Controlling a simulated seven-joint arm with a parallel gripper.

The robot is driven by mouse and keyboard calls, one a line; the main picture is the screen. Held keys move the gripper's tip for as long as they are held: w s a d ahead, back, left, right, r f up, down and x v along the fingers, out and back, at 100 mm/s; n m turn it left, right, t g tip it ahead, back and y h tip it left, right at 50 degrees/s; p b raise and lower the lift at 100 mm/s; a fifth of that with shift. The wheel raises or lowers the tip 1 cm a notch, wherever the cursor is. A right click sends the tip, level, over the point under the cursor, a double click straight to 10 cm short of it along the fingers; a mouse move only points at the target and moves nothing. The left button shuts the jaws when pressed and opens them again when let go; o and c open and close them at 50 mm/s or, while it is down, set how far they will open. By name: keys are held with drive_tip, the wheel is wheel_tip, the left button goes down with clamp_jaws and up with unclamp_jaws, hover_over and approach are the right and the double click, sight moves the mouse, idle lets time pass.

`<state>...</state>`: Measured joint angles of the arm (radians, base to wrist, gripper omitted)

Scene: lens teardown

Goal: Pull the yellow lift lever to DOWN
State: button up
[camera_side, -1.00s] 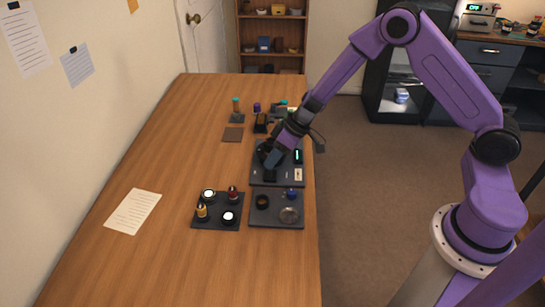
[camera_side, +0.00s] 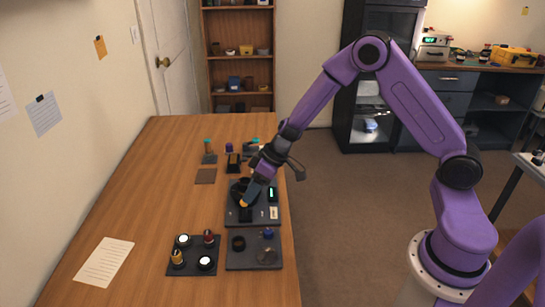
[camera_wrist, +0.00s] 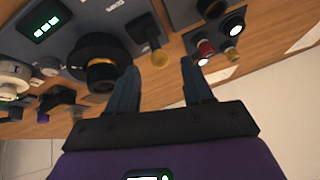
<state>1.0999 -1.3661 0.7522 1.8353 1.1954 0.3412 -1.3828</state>
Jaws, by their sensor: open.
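In the side view my gripper (camera_side: 252,192) is low over the board and partly hides the lever.
A black round lens part (camera_wrist: 97,55) stands close beside the lever, near one finger. A lit green display (camera_side: 272,193) is on the board. Two dark trays, left (camera_side: 190,269) and right (camera_side: 240,263), hold small parts in front. The left tabletop is mostly clear.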

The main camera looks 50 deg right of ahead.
drive_tip(key=v, duration=1.4)
drive_tip(key=shift+r, duration=0.1)
wheel_tip(320, 180, up, 2)
drive_tip(key=n+g+h, duration=0.3)
drive_tip(key=n+g, duration=0.2)
hover_over(245, 207)
drive_tip(key=w+d, duration=0.2)
drive_tip(key=w, duration=0.2)
drive_tip(key=shift+h, duration=0.3)
drive_tip(key=s+f, duration=0.1)
drive_tip(key=f, duration=0.4)
drive_tip(key=s+a+f, duration=0.1)
drive_tip(key=f, duration=0.5)
drive_tip(key=s+f, duration=0.1)
drive_tip(key=f, duration=0.4)
drive_tip(key=shift+a+f, duration=0.2)
drive_tip(key=shift+f, duration=0.2)
clamp_jaws()
